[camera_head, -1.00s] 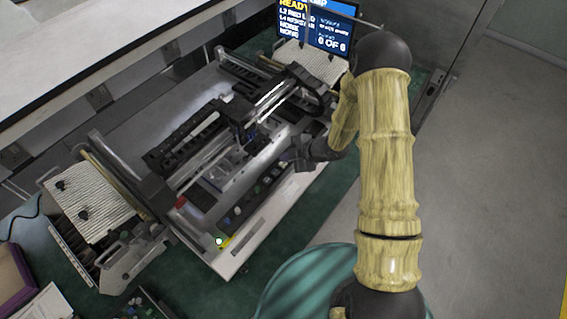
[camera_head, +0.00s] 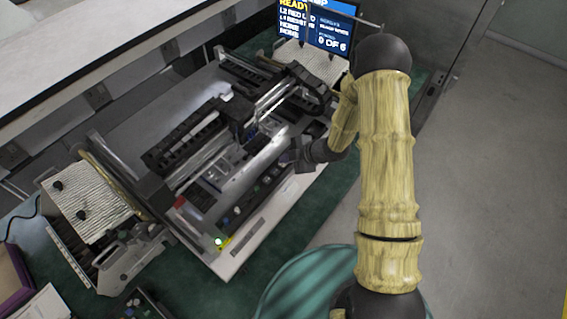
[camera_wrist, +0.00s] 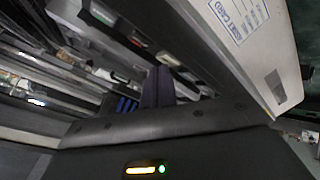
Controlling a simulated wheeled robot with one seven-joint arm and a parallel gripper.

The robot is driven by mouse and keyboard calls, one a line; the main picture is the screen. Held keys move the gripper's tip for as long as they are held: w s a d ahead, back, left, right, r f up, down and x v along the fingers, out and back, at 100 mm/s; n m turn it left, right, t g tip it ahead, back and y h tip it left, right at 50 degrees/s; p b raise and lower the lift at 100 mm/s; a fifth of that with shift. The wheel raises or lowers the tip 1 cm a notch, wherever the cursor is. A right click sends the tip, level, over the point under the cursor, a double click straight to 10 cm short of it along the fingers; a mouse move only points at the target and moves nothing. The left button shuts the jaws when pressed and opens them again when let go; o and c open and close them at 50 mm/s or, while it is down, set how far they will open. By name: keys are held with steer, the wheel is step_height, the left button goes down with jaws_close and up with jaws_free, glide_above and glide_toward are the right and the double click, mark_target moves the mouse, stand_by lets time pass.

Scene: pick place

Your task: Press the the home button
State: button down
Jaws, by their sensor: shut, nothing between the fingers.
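A machine (camera_head: 250,232) with a light frame stands on a green surface in the head view. A dark strip of small buttons (camera_head: 237,211) runs along its front edge. I cannot read which one is the home button. My gripper (camera_head: 287,160) is over the right part of this strip, and its fingertips are hard to make out there. In the wrist view the two dark fingers (camera_wrist: 158,84) are together and empty, near the strip's lit buttons (camera_wrist: 168,58). I cannot tell whether they touch a button.
A blue screen (camera_head: 325,28) stands behind the machine. A labelled light panel (camera_wrist: 270,60) lies beside the buttons in the wrist view. Floor at right is clear.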

steer(key=shift+f, duration=0.3)
steer(key=shift+r, duration=0.1)
stand_by(0.4)
steer(key=shift+r+p, duration=0.35)
steer(key=shift+r, duration=0.4)
steer(key=shift+r+p, duration=1.85)
steer(key=shift+r, duration=0.7)
